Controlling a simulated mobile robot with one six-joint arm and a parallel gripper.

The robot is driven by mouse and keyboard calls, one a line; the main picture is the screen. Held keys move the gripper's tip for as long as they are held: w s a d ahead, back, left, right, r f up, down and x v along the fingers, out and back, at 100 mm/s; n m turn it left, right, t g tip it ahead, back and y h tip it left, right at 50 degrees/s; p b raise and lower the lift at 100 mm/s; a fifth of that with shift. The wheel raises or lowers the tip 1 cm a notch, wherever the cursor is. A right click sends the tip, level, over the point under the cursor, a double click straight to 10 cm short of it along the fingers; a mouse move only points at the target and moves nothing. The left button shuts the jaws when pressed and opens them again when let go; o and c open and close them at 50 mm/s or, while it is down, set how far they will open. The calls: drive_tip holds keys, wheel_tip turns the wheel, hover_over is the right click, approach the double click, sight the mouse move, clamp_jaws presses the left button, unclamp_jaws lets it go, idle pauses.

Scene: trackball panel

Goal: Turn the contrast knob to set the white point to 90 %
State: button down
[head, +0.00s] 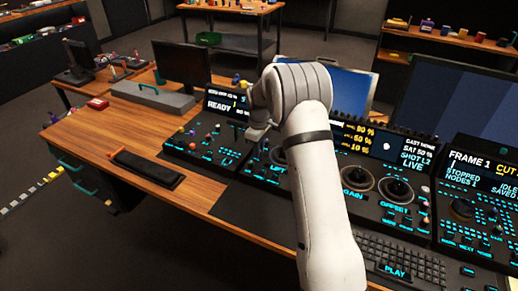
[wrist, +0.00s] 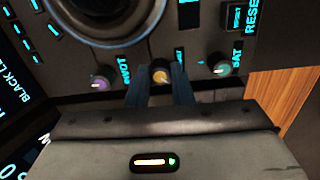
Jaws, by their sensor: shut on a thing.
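A small yellow knob (wrist: 161,75) sits on the dark panel in the wrist view, between a purple knob (wrist: 100,83) and a teal-and-pink knob (wrist: 222,68). My gripper (wrist: 160,88) is shut on the yellow knob, one finger on each side. The label beside this knob is mostly hidden by a finger, so I cannot read whether it says contrast. "PIVOT" and "SAT" labels are legible nearby. In the head view my gripper (head: 257,132) is over the panel and my arm hides the knob. A display (head: 352,138) beside my arm shows yellow percentages, too small to read surely.
A large dark trackball (wrist: 105,18) is close to the fingers in the wrist view. Another display (head: 222,105) reads "READY". A keyboard (head: 400,262) and a right-hand console (head: 475,185) stand nearby. The wooden desk (head: 195,195) has bare room at the left front.

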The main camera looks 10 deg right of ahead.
drive_tip(key=shift+r, duration=0.1)
idle(0.4)
drive_tip(key=c, duration=1.3)
unclamp_jaws()
wheel_tip(320, 180, up, 8)
drive_tip(key=shift+f, duration=0.15)
